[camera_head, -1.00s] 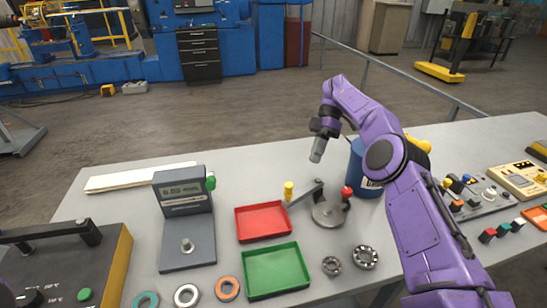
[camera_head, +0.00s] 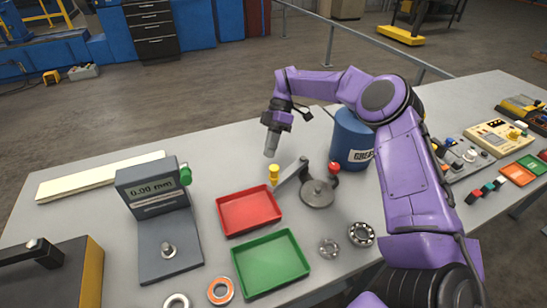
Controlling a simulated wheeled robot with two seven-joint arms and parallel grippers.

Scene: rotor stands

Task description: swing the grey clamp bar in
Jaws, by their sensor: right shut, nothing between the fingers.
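The grey clamp bar (camera_head: 291,175) is a flat arm on the stand with the round grey disc (camera_head: 317,194). It reaches out from its post at the disc's back left toward the front left, off the disc. A yellow knob (camera_head: 274,171) stands by its outer end; I cannot tell whether it is fixed to the bar. A red knob (camera_head: 334,168) stands at the disc's back right. My right gripper (camera_head: 270,152) is shut and empty, pointing down just above and behind the yellow knob, apparently apart from it. My left gripper is not in view.
A red tray (camera_head: 222,220) and a green tray (camera_head: 241,278) lie in front of the stand. A blue drum (camera_head: 351,135) stands behind it to the right. Bearings (camera_head: 361,234) lie at the front. A grey gauge (camera_head: 148,190) stands left. The table is clear behind the red tray.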

